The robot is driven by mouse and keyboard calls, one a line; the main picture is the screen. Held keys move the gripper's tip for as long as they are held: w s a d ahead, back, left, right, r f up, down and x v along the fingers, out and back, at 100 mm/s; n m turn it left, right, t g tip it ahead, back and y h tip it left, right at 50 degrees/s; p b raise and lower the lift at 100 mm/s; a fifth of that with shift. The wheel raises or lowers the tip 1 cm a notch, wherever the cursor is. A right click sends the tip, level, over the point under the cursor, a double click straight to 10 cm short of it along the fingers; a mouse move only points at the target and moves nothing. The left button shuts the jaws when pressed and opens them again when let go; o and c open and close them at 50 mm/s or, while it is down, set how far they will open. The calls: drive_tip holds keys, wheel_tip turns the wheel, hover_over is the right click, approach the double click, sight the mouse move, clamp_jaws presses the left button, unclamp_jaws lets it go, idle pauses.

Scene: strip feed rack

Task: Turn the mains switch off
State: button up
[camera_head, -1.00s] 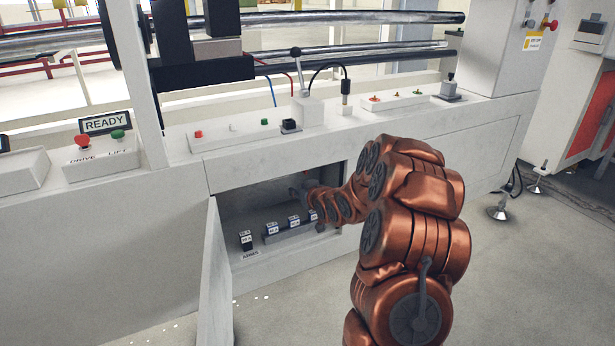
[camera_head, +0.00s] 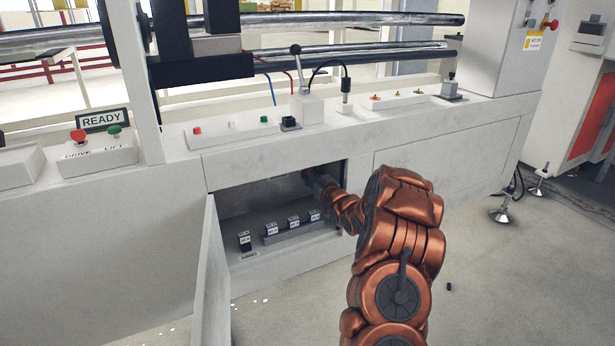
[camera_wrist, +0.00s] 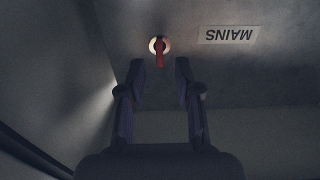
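The mains switch (camera_wrist: 160,57) is a small red lever on a round, pale lit base in the wrist view. It stands beside a label reading MAINS (camera_wrist: 232,34), which appears upside down. My gripper (camera_wrist: 160,65) is open, with one finger on each side of the lever's lower end and a gap on both sides. In the head view, my gripper (camera_head: 316,178) is inside the open low compartment (camera_head: 233,203) of the machine, at its upper right. The switch is not visible in the head view. Whether the fingertips overlap the lever in depth is hard to tell.
Several small dark breakers (camera_head: 271,229) stand along the compartment floor. The compartment's door (camera_head: 212,275) hangs open at the left. A counter with buttons (camera_head: 232,129) runs above the opening. A small dark object (camera_head: 448,286) lies on the open floor at right.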

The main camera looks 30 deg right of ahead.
drive_tip(key=shift+w+d+b, duration=0.1)
drive_tip(key=shift+w+b, duration=0.3)
drive_tip(key=shift+w, duration=1.05)
clamp_jaws()
